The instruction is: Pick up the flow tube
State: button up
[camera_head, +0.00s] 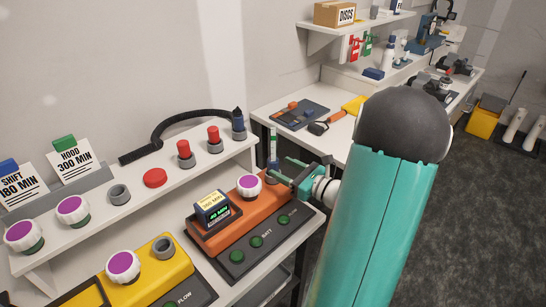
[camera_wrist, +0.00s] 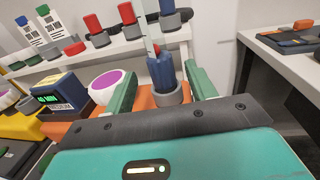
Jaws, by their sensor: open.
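The flow tube appears to be the slim upright tube (camera_head: 273,148) with a blue lower part, at the right end of the orange unit (camera_head: 226,226). In the wrist view the blue tube (camera_wrist: 159,72) stands in a grey socket (camera_wrist: 171,96), with a thin pale upper part. My gripper (camera_head: 285,171) is open at the tube, coming from the right. In the wrist view its green fingers (camera_wrist: 160,82) are on either side of the tube, with gaps visible. The tube's base is partly hidden by my gripper in the head view.
A white-purple knob (camera_head: 249,186) sits close left of the tube. A display block (camera_head: 211,212) stands on the orange unit. Behind is a raised shelf with red-topped plugs (camera_head: 184,150) and a blue plug (camera_head: 238,124). Another bench (camera_head: 338,131) stands to the right.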

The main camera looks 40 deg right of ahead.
aim_at(278, 166)
jog(key=w, duration=0.4)
jog(key=shift+w+a+f, duration=0.1)
jog(key=shift+w+a, duration=0.2)
grip_shut()
